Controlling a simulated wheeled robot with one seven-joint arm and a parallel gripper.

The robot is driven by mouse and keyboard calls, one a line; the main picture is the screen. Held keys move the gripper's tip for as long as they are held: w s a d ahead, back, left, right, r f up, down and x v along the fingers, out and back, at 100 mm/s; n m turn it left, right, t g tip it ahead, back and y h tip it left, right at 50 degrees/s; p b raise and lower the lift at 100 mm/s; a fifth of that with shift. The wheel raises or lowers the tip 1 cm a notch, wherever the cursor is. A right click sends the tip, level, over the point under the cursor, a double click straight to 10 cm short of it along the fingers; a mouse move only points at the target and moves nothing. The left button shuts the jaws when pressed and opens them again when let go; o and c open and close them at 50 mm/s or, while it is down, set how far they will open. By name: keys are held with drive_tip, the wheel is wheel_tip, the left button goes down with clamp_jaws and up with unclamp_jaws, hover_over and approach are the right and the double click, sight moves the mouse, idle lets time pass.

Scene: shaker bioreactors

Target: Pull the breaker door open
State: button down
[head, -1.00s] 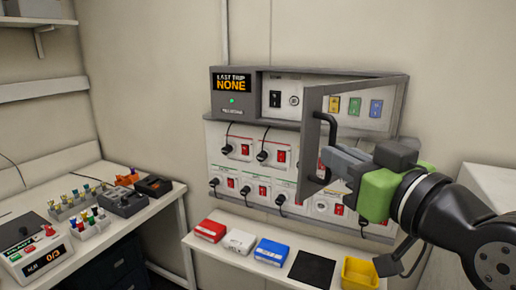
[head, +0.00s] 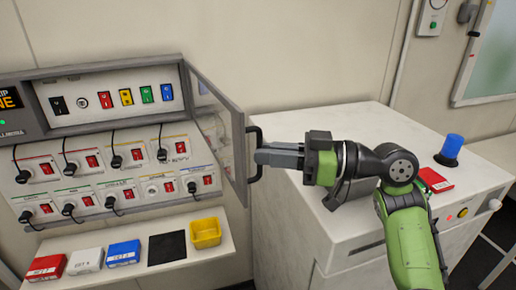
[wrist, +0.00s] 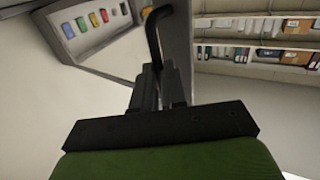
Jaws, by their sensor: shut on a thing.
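The breaker door (head: 213,125) is a grey frame with a clear pane, hinged at the right side of the breaker box. It stands wide open, swung out toward me. Its black handle (head: 253,160) is on the outer edge. My gripper (head: 262,157) is shut on the handle. In the wrist view the fingers (wrist: 158,85) close around the lower part of the black handle (wrist: 153,35). The breaker box (head: 110,98) is uncovered and shows black, red, yellow, green and blue switches in a row.
Below is a panel of sockets with plugs and red switches (head: 91,161). A shelf holds red, white and blue boxes (head: 123,253), a black mat (head: 167,248) and a yellow bin (head: 206,233). A white cabinet (head: 300,215) stands close under my arm at the right.

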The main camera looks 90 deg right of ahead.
drive_tip(key=shift+d+r, duration=0.15)
drive_tip(key=shift+d, duration=0.15)
drive_tip(key=c, duration=1.5)
unclamp_jaws()
drive_tip(key=shift+w+d, duration=0.15)
drive_tip(key=o, duration=0.3)
drive_tip(key=shift+w+d+f, duration=0.2)
drive_tip(key=shift+w+d, duration=0.2)
drive_tip(key=shift+d, duration=0.15)
drive_tip(key=shift+s+a, duration=0.15)
drive_tip(key=shift+a, duration=0.05)
